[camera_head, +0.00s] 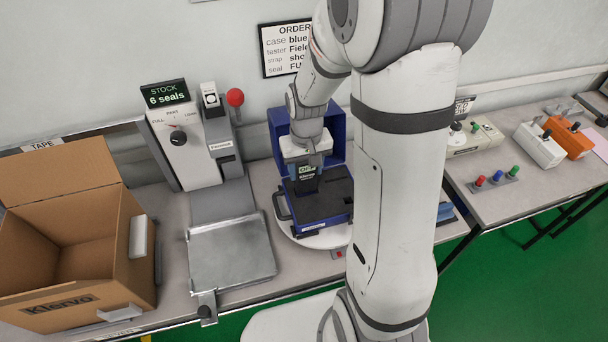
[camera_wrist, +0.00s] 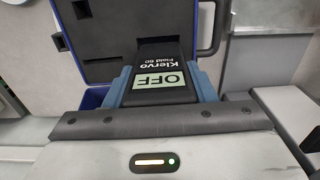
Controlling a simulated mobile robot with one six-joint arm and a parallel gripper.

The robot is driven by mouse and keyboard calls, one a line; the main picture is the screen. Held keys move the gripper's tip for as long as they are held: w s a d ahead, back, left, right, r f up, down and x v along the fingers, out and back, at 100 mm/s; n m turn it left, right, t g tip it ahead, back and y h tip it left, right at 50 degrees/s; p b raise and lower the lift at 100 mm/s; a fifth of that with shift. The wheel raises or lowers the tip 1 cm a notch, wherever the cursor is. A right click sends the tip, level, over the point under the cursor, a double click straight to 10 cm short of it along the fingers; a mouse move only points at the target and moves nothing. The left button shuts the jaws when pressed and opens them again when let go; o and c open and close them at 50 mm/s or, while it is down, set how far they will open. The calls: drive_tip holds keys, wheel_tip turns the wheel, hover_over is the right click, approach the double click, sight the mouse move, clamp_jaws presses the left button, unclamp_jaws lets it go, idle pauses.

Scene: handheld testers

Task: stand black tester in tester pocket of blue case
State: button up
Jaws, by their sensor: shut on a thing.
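The black tester (camera_head: 307,183) shows in the head view with its lit screen reading OFF; it also shows in the wrist view (camera_wrist: 163,55), labelled Klervo Field 60. My gripper (camera_head: 306,171) is shut on the tester, its blue fingers on both sides of it in the wrist view (camera_wrist: 163,88). The tester is held over the open blue case (camera_head: 324,227), which has a black foam inside and a raised lid behind. The case also shows in the wrist view (camera_wrist: 95,38). The tester's lower end and the pocket are hidden, so I cannot tell whether it is inside.
The case stands on a round white turntable (camera_head: 331,241). An open cardboard box (camera_head: 75,270) and a metal tray (camera_head: 232,255) are to the left, with a seal machine (camera_head: 185,145) behind.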

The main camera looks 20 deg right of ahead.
sight(308, 180)
drive_tip(key=shift+s+f, duration=0.2)
drive_tip(key=shift+f, duration=0.3)
drive_tip(key=shift+s+f, duration=0.15)
drive_tip(key=shift+f, duration=0.3)
drive_tip(key=shift+c, duration=0.6)
drive_tip(key=shift+f, duration=0.35)
clamp_jaws()
drive_tip(key=shift+s+f, duration=0.1)
drive_tip(key=shift+s, duration=0.1)
drive_tip(key=o, duration=1.4)
unclamp_jaws()
drive_tip(key=shift+f, duration=0.1)
drive_tip(key=shift+c, duration=0.2)
drive_tip(key=r, duration=0.8)
drive_tip(key=w+r, duration=0.1)
drive_tip(key=r, duration=0.3)
drive_tip(key=shift+r, duration=0.2)
drive_tip(key=s+r+t, duration=0.1)
drive_tip(key=s+r, duration=0.2)
drive_tip(key=s, duration=0.4)
drive_tip(key=s+r+t, duration=0.1)
drive_tip(key=s+r, duration=0.2)
drive_tip(key=s, duration=0.4)
drive_tip(key=shift+s+a+t, duration=0.15)
drive_tip(key=shift+a+t, duration=0.15)
drive_tip(key=shift+a, duration=0.05)
